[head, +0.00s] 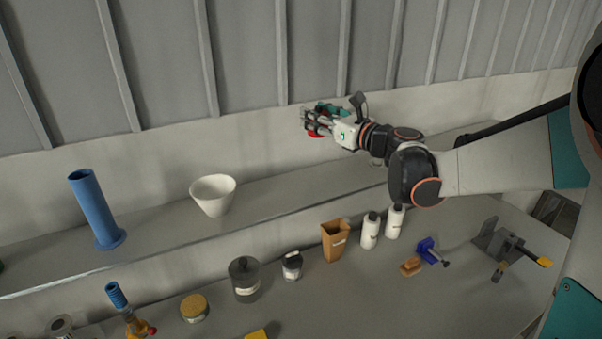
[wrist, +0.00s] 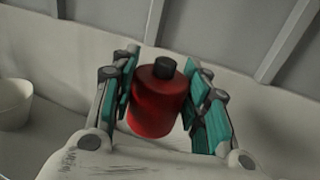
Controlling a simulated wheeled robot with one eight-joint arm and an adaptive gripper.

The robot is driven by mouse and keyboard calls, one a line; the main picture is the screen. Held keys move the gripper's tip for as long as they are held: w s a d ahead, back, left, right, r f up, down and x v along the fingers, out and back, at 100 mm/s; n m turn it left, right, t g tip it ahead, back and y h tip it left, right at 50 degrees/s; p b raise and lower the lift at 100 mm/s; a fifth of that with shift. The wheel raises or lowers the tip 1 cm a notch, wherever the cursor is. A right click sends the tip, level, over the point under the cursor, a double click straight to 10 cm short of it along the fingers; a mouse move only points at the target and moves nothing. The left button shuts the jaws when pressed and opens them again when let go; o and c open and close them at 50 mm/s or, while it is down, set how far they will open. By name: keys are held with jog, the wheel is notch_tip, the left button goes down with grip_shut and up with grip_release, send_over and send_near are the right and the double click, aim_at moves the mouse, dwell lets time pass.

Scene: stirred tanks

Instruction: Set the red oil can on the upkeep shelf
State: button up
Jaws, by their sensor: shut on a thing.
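My gripper (wrist: 160,100) is shut on the red oil can (wrist: 156,105), a red bottle with a black cap, held between the two teal finger pads. In the head view my gripper (head: 318,120) is in front of the wall, above the long raised shelf (head: 150,241). Only a small bit of the red can (head: 314,131) shows there, mostly hidden by the fingers. No label in view tells whether this shelf is the upkeep shelf.
A white bowl (head: 213,195) and a blue cylinder on a flange (head: 96,212) stand on the shelf left of my gripper. The shelf between the bowl and my arm is clear. The bench below holds a brown container (head: 335,241), white bottles (head: 370,231), jars and tools.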

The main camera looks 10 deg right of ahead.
notch_tip(320, 180, down, 15)
jog(key=shift+w+r+b, duration=0.1)
jog(key=shift+w+b, duration=0.05)
jog(key=shift+b, duration=0.9)
jog(key=shift+r, duration=0.1)
jog(key=o, duration=1.1)
jog(key=v, duration=1.2)
